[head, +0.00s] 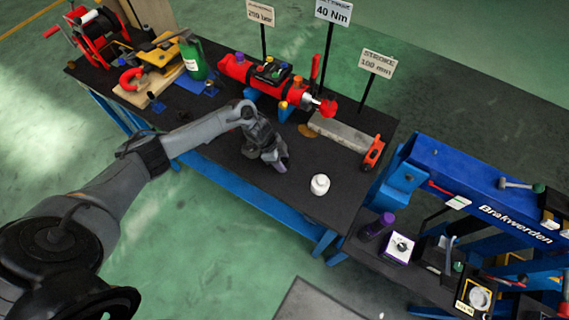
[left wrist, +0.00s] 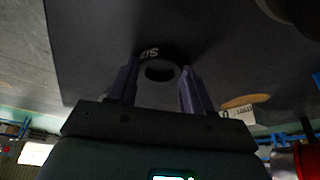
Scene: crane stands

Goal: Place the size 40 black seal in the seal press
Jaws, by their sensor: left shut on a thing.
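My left gripper (head: 279,163) is low over the black table top, left of a round white piece (head: 320,184). In the left wrist view my left gripper (left wrist: 158,76) is shut on a black ring-shaped seal (left wrist: 150,54). Pale lettering, partly readable as a size mark, shows on the seal, but the number is not legible. The seal is hidden in the head view. I cannot tell for sure which thing is the seal press; the white piece stands apart from the gripper. My right gripper is not in view.
A red hydraulic cylinder (head: 260,78) lies behind the gripper, with a grey bar (head: 343,133) to its right. Sign posts stand behind. A green bottle (head: 194,60) and a red reel (head: 97,30) are at the left. A blue press frame (head: 470,195) stands right. The table's front is clear.

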